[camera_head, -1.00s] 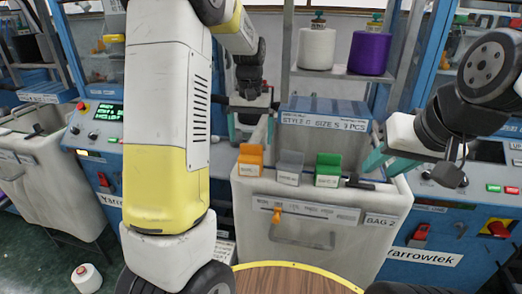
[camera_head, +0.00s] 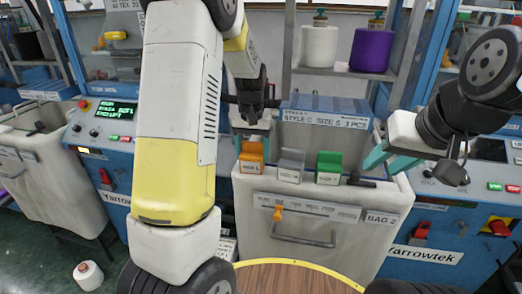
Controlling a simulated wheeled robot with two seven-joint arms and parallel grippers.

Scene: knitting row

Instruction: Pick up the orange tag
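The orange tag (camera_head: 252,158) sits at the left of a row on the rim of the bin marked BAG 2 (camera_head: 345,243). A grey tag (camera_head: 291,166) and a green tag (camera_head: 329,167) stand to its right.
A white cone (camera_head: 318,46) and a purple cone (camera_head: 370,47) stand on a shelf above. A small orange clip (camera_head: 278,212) is on the bin's front. A round wooden top (camera_head: 290,279) lies in front.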

